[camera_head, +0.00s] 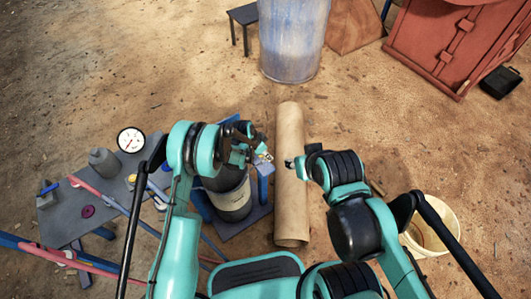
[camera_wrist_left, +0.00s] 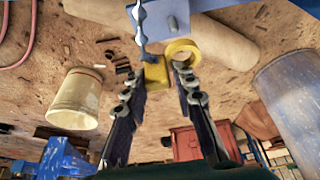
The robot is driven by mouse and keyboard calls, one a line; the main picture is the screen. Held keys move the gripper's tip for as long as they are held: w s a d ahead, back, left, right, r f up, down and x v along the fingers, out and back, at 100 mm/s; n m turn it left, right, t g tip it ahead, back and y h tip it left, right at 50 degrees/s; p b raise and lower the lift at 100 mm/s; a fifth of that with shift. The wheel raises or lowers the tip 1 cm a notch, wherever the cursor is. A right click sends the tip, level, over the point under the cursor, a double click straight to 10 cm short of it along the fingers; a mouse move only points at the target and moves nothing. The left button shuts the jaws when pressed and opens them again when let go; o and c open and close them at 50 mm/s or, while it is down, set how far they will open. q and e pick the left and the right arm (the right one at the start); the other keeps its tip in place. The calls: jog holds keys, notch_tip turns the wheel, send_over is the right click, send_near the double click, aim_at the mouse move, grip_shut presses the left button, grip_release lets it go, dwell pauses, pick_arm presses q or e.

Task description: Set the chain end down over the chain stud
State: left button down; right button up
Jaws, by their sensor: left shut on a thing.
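My left gripper (camera_head: 260,155) is above the blue stand beside the dark cylinder, near the middle of the head view. In the left wrist view its fingers (camera_wrist_left: 158,74) are shut on the yellow chain end, a block (camera_wrist_left: 154,72) with a yellow ring (camera_wrist_left: 183,48) beside it. A blue-grey chain (camera_wrist_left: 139,25) runs from the block to the top edge. A blue plate (camera_wrist_left: 165,14) at the top carries a small round stud-like part (camera_wrist_left: 172,23), close to the ring but visibly apart. My right gripper (camera_head: 291,163) is by the tan roll; its finger opening is unclear.
A tan roll (camera_head: 291,215) lies between my grippers. A dark cylinder (camera_head: 232,196) stands on the blue stand. A side table (camera_head: 60,222) with a gauge (camera_head: 131,140) is at left. A white bucket (camera_head: 443,215) is at right; a blue drum (camera_head: 292,40) stands behind.

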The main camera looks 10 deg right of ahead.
pick_arm(q)
jog(key=shift+f+b, duration=0.1)
jog(key=shift+b, duration=0.25)
jog(key=shift+f+b, duration=0.85)
jog(key=shift+f, duration=2.75)
jog(key=shift+a+f, duration=0.1)
jog(key=shift+f, duration=0.15)
